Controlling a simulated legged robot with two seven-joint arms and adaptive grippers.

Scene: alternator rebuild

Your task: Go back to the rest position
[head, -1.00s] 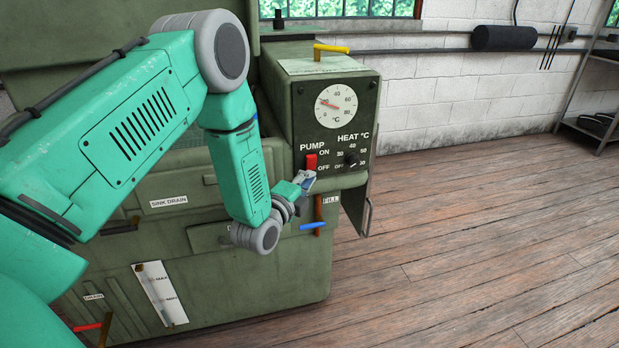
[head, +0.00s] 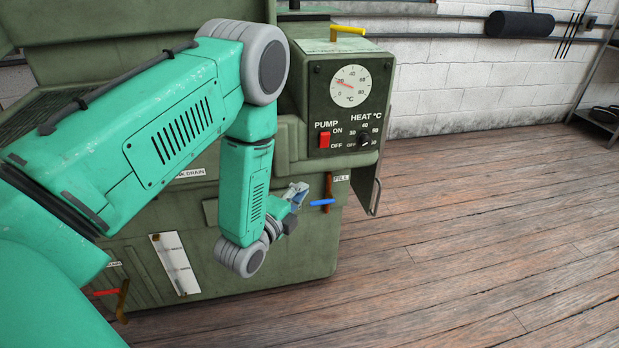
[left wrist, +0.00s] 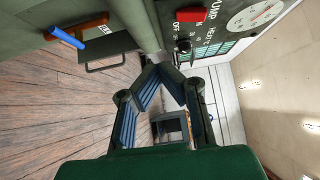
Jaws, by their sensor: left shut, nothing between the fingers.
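My left gripper (head: 296,193) is shut and empty, in front of the green washer cabinet (head: 225,272), below and to the left of the red pump switch (head: 324,139). It is apart from the switch. In the left wrist view the fingers (left wrist: 160,72) converge at their tips with nothing between them. The pump switch (left wrist: 190,14) and the heat knob (left wrist: 184,46) show past the fingers there. In the head view the heat knob (head: 362,139) is right of the switch. My right gripper is in neither view.
The blue-handled fill valve (head: 322,202) is close to the right of my left gripper. A metal bar handle (head: 377,196) juts from the cabinet's right side. A red-handled valve (head: 105,292) is low at left. The wooden floor (head: 490,230) on the right is clear.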

